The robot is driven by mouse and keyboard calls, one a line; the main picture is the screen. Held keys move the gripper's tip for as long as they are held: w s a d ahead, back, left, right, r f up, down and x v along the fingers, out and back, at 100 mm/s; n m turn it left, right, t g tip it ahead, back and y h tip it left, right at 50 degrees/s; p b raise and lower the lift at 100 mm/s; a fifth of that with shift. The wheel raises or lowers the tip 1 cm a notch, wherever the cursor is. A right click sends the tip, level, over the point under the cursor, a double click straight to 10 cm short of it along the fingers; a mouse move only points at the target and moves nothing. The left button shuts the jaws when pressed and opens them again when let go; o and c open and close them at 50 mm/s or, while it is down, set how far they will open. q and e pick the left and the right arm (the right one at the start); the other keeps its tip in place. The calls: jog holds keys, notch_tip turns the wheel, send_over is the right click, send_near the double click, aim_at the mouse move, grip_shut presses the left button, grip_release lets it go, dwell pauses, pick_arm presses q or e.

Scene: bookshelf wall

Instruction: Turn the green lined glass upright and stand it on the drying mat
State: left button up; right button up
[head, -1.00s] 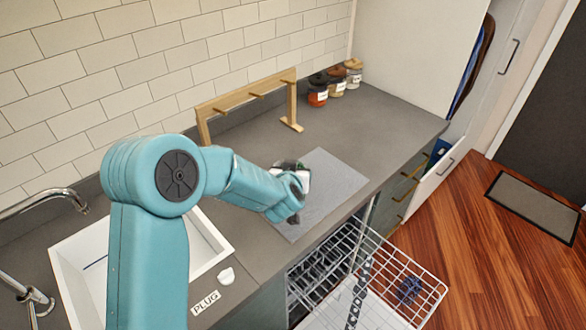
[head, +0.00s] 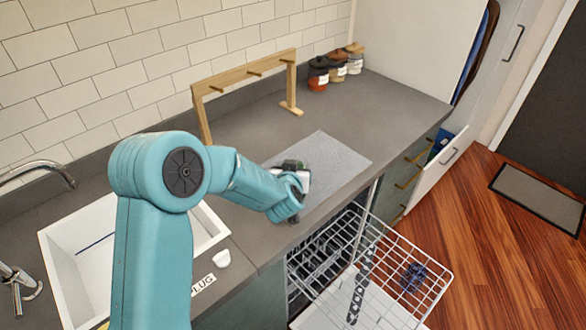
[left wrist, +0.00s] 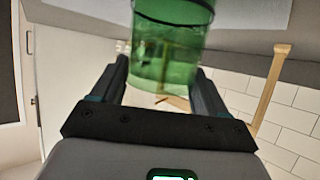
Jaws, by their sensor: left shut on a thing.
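My left gripper (head: 297,192) is shut on the green lined glass (left wrist: 172,50), which fills the space between its fingers in the left wrist view. The glass is clear green with a dark line around it near the top of that picture. In the head view my gripper and wrist hide most of the glass, and I cannot tell which way up it is. The drying mat (head: 335,158) is a flat light grey sheet on the counter. My gripper is over its front left part; the height is hard to judge. My right gripper is out of view.
A wooden rack (head: 245,69) and several jars (head: 337,68) stand by the tiled wall. A white sink (head: 85,262) is at left. An open dishwasher rack (head: 405,265) juts out below the counter's front edge.

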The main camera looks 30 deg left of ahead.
pick_arm(q)
jog(key=shift+s+d+r, duration=0.1)
jog(key=shift+s+r, duration=0.1)
jog(key=shift+r, duration=0.05)
jog(key=shift+w+f, duration=0.1)
jog(key=shift+f, duration=0.05)
jog(key=o, duration=1.2)
jog(key=b+v, duration=0.1)
jog(key=v, duration=1.5)
jog(key=shift+s, duration=0.25)
